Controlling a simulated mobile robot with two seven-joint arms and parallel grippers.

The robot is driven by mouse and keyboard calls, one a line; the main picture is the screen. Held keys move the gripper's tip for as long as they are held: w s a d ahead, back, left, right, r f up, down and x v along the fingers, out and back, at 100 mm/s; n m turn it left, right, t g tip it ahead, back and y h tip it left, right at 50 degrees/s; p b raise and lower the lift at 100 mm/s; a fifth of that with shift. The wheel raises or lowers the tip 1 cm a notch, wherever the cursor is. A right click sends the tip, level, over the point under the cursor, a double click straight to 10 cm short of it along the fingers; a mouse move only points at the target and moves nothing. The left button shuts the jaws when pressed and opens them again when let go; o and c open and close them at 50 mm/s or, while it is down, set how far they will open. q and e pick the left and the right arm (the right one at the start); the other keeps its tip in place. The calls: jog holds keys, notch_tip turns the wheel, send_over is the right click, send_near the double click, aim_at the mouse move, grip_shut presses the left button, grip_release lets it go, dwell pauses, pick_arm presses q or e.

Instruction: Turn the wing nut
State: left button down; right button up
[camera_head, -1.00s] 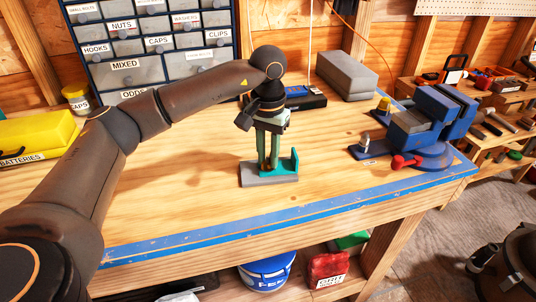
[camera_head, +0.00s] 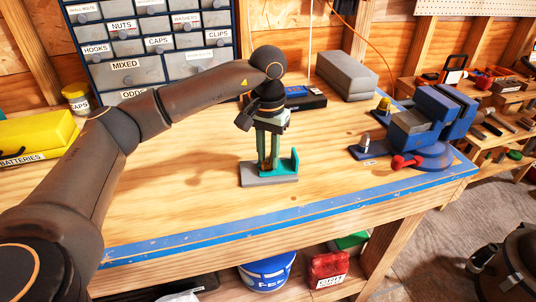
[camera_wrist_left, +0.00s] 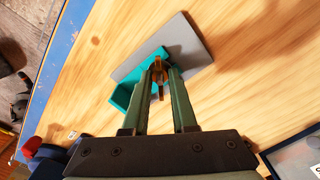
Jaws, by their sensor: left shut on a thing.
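The wing nut (camera_wrist_left: 158,66) is a small brass-coloured piece in the left wrist view, between the fingertips. It sits at a teal bracket (camera_head: 294,162) on a grey base plate (camera_head: 270,181), which lies on the workbench. The bracket also shows in the left wrist view (camera_wrist_left: 122,96). My left gripper (camera_head: 267,165) points straight down over the plate, and its green fingers are shut on the wing nut. In the head view the fingers mostly hide the nut. My right gripper is in neither view.
A blue vise (camera_head: 430,125) with a red handle end stands at the right of the workbench (camera_head: 200,200). A grey block (camera_head: 347,75) and a blue-black case (camera_head: 305,98) lie behind the gripper. A yellow batteries box (camera_head: 38,137) is at the left. The bench front is clear.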

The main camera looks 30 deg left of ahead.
pick_arm(q)
jog(key=shift+r, duration=0.15)
jog(key=c, duration=0.7)
grip_release()
notch_tip(320, 180, up, 12)
jog(key=shift+r+p, duration=0.25)
jog(key=shift+p, duration=0.2)
